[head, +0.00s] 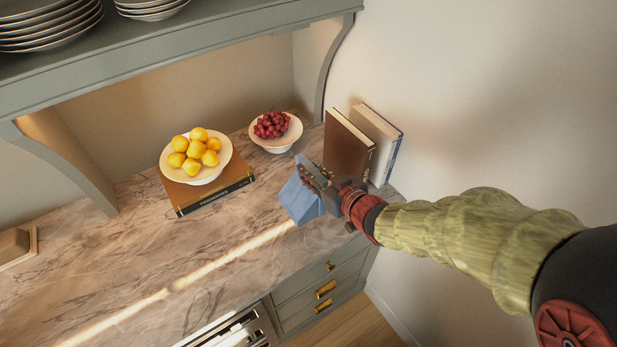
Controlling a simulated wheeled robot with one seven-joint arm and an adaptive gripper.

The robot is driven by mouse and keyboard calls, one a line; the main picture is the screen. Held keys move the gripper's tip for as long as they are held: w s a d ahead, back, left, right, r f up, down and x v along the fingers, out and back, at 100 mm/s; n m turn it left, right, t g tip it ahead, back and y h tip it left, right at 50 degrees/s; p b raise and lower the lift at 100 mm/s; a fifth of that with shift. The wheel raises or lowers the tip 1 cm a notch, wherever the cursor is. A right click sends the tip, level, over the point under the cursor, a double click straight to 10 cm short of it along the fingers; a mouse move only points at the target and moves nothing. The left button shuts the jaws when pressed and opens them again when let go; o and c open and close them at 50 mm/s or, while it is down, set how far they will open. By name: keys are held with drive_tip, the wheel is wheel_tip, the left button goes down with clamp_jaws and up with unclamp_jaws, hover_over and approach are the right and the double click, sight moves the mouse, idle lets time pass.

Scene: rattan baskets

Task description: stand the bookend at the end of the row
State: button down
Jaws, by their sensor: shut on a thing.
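The bookend (298,199) is a blue angled piece with an upright plate and a flat face. My gripper (318,183) is shut on it, reaching in from the right. The bookend is left of and in front of the row; I cannot tell if it touches the counter. The row is two upright books against the wall, a brown book (346,146) and a pale book with a blue cover edge (383,132).
A marble counter (120,262) is mostly clear at front left. A bowl of red fruit (284,141) stands left of the books. A bowl of yellow fruit (219,172) rests on a flat brown book (187,204). A shelf with plates (52,36) hangs above.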

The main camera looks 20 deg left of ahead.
drive_tip(key=w+a+f+b, duration=0.2)
drive_tip(key=w+a+f, duration=0.1)
drive_tip(key=w+f, duration=0.5)
drive_tip(key=shift+f, duration=1.15)
drive_tip(key=shift+w, duration=0.1)
drive_tip(key=shift+f, duration=0.2)
drive_tip(key=c, duration=1.7)
unclamp_jaws()
drive_tip(key=shift+d, duration=0.1)
drive_tip(key=p+v, duration=0.1)
drive_tip(key=v, duration=1.1)
drive_tip(key=shift+r, duration=0.1)
